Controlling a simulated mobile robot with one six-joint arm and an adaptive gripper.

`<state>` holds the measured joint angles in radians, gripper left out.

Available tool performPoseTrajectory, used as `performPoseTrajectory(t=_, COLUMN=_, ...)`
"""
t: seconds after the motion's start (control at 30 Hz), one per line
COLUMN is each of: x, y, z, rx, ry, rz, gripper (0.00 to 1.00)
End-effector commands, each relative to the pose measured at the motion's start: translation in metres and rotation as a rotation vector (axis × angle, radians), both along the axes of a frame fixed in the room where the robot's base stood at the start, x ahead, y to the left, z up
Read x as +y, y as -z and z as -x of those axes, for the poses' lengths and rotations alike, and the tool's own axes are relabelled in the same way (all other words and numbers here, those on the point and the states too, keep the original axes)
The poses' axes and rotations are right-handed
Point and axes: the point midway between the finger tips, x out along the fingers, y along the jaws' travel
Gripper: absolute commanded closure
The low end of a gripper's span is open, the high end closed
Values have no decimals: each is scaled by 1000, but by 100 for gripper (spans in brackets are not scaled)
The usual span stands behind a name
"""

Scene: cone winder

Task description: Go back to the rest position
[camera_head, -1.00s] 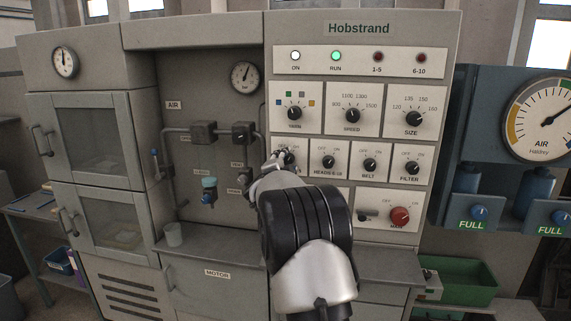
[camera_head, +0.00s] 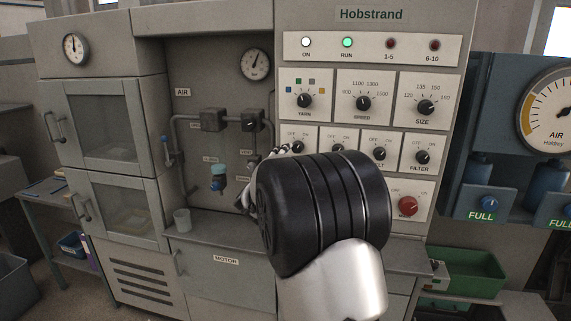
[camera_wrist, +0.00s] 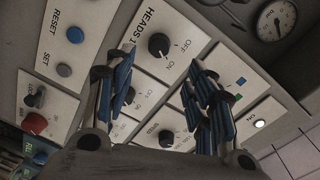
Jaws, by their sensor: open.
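My gripper (camera_wrist: 160,62) is open and empty in the wrist view, its two blue-padded fingers apart in front of the control panel. The HEADS 1 knob (camera_wrist: 158,45) shows between and beyond the fingers. In the head view my gripper (camera_head: 250,188) is mostly hidden behind my thick black wrist joint and lies left of the Hobstrand panel (camera_head: 371,15). My arm covers part of the lower knob row and the plates below it.
The ON lamp (camera_head: 306,42) is white and the RUN lamp (camera_head: 347,43) green; the other two are dark red. Valves and pipes (camera_head: 213,120) fill the recess at left. A green crate (camera_head: 470,270) is at lower right.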

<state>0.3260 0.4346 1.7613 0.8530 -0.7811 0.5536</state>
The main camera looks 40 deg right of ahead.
Motion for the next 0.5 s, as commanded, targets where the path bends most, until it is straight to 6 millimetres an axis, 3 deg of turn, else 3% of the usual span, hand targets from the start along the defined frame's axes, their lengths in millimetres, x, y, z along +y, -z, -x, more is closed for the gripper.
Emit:
performPoseTrajectory(t=0.2, x=12, y=0, z=11, rx=0, ry=0, rz=-1, gripper=50)
performPoseTrajectory(t=0.5, x=12, y=-1, z=11, rx=-1, ry=1, rz=0, gripper=50)
